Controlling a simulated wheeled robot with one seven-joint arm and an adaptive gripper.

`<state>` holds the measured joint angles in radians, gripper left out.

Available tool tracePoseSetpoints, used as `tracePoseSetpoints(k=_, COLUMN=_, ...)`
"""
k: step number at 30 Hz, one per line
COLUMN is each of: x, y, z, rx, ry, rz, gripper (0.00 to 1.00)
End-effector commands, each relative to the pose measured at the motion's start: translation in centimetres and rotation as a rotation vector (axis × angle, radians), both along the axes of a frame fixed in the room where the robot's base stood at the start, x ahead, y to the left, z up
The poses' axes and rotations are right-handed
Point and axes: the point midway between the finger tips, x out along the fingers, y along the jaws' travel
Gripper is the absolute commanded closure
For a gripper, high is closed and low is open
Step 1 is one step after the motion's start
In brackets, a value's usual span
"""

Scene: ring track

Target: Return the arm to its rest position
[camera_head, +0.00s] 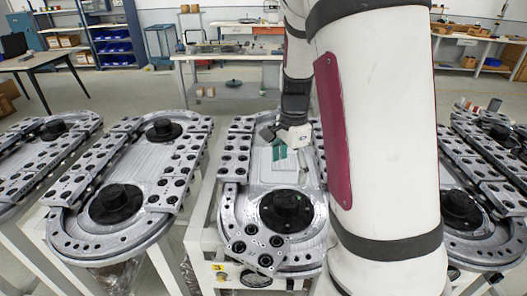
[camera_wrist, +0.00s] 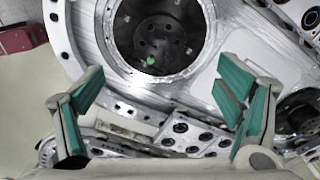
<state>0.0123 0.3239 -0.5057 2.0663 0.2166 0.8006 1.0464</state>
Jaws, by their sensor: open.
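My gripper (camera_head: 281,153) hangs over the middle of the central ring track (camera_head: 262,181) in the head view, with green finger pads. In the wrist view my gripper (camera_wrist: 160,112) shows its two fingers wide apart with nothing between them. Beyond them, the track's dark round hub (camera_wrist: 157,42) and its metal plate are in sight. My white arm covers the right-centre of the head view and hides the right part of the central track.
More ring tracks stand close by, with one at left (camera_head: 150,165), one at far left (camera_head: 22,150) and one at right (camera_head: 470,225). A loose-looking plate with holes (camera_head: 257,247) sits on the central track's front end. A workbench (camera_head: 225,57) stands behind.

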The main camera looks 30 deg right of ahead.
Motion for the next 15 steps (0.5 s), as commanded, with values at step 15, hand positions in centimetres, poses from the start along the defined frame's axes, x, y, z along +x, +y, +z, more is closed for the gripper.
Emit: tracePoseSetpoints(k=15, x=-1.8, y=5.3, z=5.5, rx=0.034, ry=-0.111, rz=0.336, gripper=0.14)
